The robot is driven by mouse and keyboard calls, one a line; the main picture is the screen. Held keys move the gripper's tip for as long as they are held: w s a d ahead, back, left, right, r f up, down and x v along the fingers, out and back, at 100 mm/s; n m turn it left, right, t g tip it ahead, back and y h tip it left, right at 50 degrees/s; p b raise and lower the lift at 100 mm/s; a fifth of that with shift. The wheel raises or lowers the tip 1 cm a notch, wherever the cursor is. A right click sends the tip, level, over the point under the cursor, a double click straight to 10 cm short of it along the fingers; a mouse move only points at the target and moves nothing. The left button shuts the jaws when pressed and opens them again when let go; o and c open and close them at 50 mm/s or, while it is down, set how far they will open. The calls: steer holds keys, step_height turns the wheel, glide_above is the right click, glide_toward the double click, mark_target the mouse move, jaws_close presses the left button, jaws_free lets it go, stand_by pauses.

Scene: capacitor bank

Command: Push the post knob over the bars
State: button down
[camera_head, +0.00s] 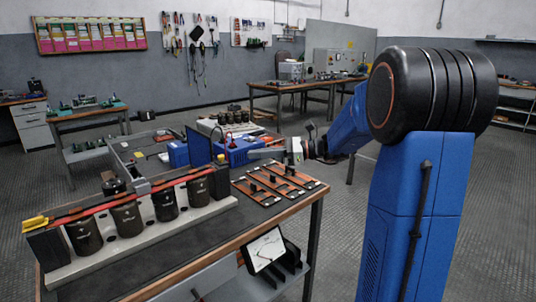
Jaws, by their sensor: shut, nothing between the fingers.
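A row of black cylindrical capacitors (125,218) stands in a pale rack (150,235) on the bench, with red and copper-coloured bars (135,203) running along their tops. A small yellow-topped piece (221,159) shows above the dark right end post (219,182); I cannot tell for sure whether it is the post knob. A yellow piece (36,223) sits at the left end of the bars. My gripper (252,155) is shut and empty, pointing left, to the right of the yellow-topped piece and apart from it in the picture.
Flat copper-coloured bars with black knobs (272,182) lie on the bench to the right of the rack. A blue box (238,150) and a grey open tray (135,160) stand behind. The bench's bare dark top (215,232) is free in front.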

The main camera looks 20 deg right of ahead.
steer(key=x, duration=0.7)
steer(key=shift+w+a, duration=0.15)
steer(key=shift+a, duration=0.15)
steer(key=shift+f, duration=0.1)
steer(key=shift+s+a, duration=0.2)
steer(key=shift+a, duration=0.45)
steer(key=shift+s+a, duration=0.25)
steer(key=shift+a, duration=0.4)
steer(key=shift+d, duration=0.1)
steer(key=v, duration=1.4)
